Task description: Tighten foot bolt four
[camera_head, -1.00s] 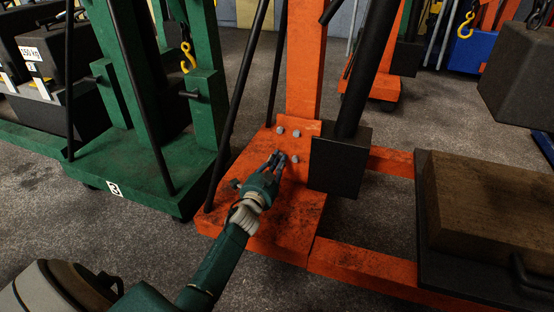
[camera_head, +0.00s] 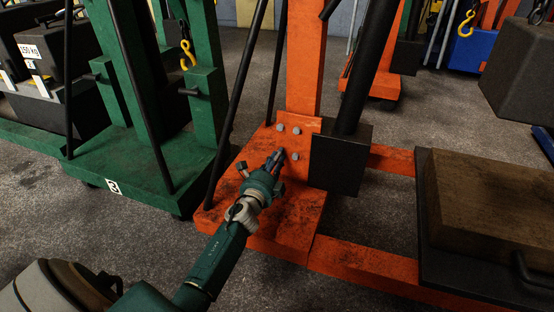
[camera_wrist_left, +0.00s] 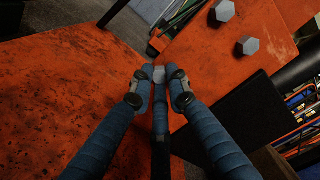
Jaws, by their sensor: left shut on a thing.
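The orange jack's foot plate (camera_head: 290,225) joins an upright orange plate that carries grey hex bolts. Three bolts show in the head view: upper left (camera_head: 280,127), upper right (camera_head: 296,131) and lower right (camera_head: 295,156). My left gripper (camera_head: 277,156) reaches the lower left spot and hides the bolt there. Two other bolts, (camera_wrist_left: 222,11) and (camera_wrist_left: 247,45), show to the right, clear of the fingers. My right gripper is out of view.
A black block (camera_head: 340,160) on a black post stands just right of the bolts. Thin black bars (camera_head: 240,90) rise at the left. A green jack (camera_head: 130,160) stands further left. A wooden block (camera_head: 490,205) lies at the right.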

